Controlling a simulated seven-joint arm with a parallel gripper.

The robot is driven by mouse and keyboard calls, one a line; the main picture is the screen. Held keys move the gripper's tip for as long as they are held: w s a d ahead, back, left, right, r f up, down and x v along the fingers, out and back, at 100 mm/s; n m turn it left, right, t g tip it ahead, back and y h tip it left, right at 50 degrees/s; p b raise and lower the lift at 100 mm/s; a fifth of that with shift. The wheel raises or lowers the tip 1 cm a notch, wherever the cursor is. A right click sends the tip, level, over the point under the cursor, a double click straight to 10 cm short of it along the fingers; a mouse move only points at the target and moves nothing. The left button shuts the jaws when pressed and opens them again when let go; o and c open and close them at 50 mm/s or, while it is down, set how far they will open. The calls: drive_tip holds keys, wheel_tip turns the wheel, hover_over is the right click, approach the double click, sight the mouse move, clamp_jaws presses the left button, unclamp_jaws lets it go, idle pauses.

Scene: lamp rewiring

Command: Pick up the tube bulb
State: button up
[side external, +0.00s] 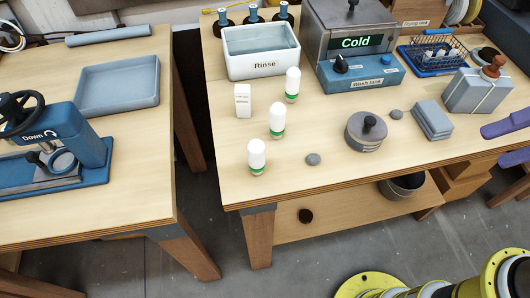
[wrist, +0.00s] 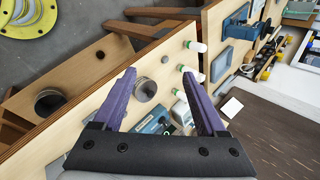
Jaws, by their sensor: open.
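No part is plainly a tube bulb. Three upright white cylinders with green bands stand in a slanting row on the right-hand table: a back one (side external: 293,85), a middle one (side external: 277,121) and a front one (side external: 257,157). Two also show in the wrist view, one at the table edge (wrist: 195,47) and one below it (wrist: 188,69). A grey-blue rod (side external: 108,36) lies at the back of the left-hand table. My gripper (side external: 492,147), with purple fingers, is at the right edge of the side view, apart from the cylinders. Its fingers also show in the wrist view (wrist: 158,73), open and empty.
A round grey lidded pot (side external: 366,131) and grey blocks (side external: 432,120) stand between my gripper and the cylinders. The Rinse basin (side external: 262,65) and Cold wash tank (side external: 358,75) are behind. A gap separates the tables. The left-hand table holds a tray (side external: 117,87) and a press (side external: 65,140).

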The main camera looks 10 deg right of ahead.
drive_tip(key=w+a+r+m+g+y, duration=0.35)
drive_tip(key=w+a+m+y, duration=0.6)
drive_tip(key=w+a, duration=0.7)
drive_tip(key=m+y, duration=0.1)
drive_tip(key=m, duration=0.3)
hover_over(257, 159)
drive_tip(key=w+d, duration=0.2)
drive_tip(key=d, duration=0.3)
wheel_tip(257, 159, down, 14)
drive_tip(key=shift+t, duration=0.45)
drive_tip(key=f, duration=0.6)
drive_tip(key=shift+s+a+f, duration=0.2)
drive_tip(key=shift+s+f, duration=0.05)
drive_tip(key=shift+f, duration=0.1)
drive_tip(key=shift+a+f, duration=0.2)
drive_tip(key=shift+f, duration=0.05)
drive_tip(key=shift+w+a, duration=0.1)
drive_tip(key=shift+a, duration=3.45)
